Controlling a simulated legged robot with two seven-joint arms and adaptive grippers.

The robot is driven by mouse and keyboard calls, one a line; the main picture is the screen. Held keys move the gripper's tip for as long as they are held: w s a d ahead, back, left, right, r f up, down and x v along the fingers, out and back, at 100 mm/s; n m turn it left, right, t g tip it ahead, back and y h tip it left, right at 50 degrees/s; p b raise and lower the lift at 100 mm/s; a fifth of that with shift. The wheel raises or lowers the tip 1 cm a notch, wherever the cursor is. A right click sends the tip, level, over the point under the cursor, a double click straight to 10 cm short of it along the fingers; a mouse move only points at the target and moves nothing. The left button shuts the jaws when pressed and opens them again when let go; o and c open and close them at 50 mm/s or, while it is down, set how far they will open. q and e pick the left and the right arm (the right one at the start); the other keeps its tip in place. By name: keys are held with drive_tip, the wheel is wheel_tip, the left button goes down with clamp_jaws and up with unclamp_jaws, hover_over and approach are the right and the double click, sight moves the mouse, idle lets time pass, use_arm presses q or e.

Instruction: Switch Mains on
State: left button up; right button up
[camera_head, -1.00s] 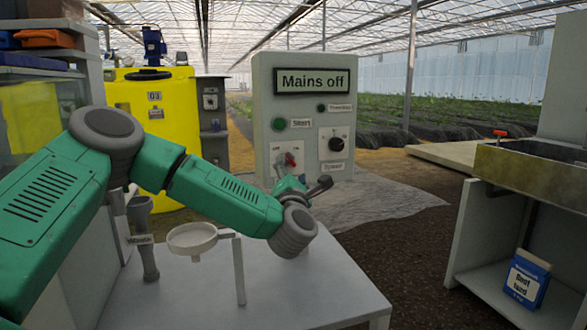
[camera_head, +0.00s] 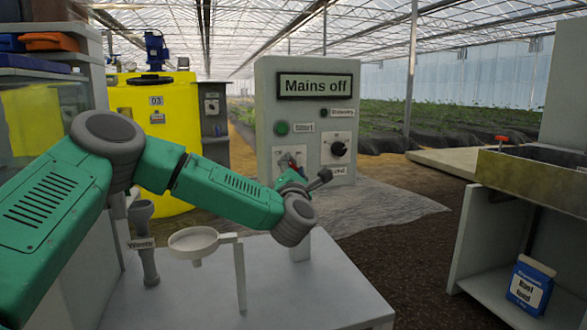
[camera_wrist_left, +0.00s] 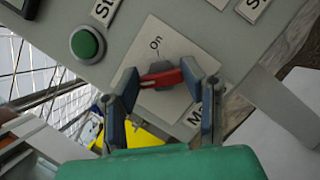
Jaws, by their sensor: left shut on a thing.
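The grey control cabinet (camera_head: 263,110) stands behind the table, and its display (camera_head: 316,85) reads "Mains off". The red mains switch handle (camera_wrist_left: 160,78) sits on a light plate on the panel with "On" printed on it. It also shows small in the head view (camera_head: 293,167), partly covered by my gripper. My left gripper (camera_wrist_left: 165,82) is shut on the red handle, with one finger at each side. In the head view my left gripper (camera_head: 291,178) is at the lower left of the panel. My right gripper is not in view.
A green Start button (camera_head: 281,128) and a black rotary knob (camera_head: 338,148) are near the switch. A white funnel on a stand (camera_head: 193,240) and a grey Waste pipe (camera_head: 146,245) are below my arm. A yellow tank (camera_head: 150,110) stands behind.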

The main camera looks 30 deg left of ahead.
use_arm(q)
drive_tip(key=shift+a+m+h+p, duration=0.1)
drive_tip(key=shift+m+h+p, duration=0.2)
drive_tip(key=shift+m+p, duration=0.35)
drive_tip(key=m+g+h+p, duration=0.1)
drive_tip(key=m+p, duration=0.3)
drive_tip(key=p, duration=0.2)
drive_tip(key=m+g+h+p, duration=0.1)
drive_tip(key=m+g+p, duration=0.1)
drive_tip(key=m+p, duration=0.3)
drive_tip(key=m+g+h+p, duration=0.1)
drive_tip(key=m+p, duration=0.4)
drive_tip(key=p, duration=0.4)
drive_tip(key=shift+r+m+g, duration=0.15)
drive_tip(key=shift+m+g, duration=0.1)
drive_tip(key=shift+g, duration=0.05)
drive_tip(key=shift+m+g+p, duration=0.5)
drive_tip(key=shift+m+p, duration=0.1)
drive_tip(key=shift+p, duration=0.5)
drive_tip(key=o, duration=1.1)
drive_tip(key=shift+o, duration=0.2)
drive_tip(key=shift+a+f, duration=0.15)
drive_tip(key=shift+f, duration=0.05)
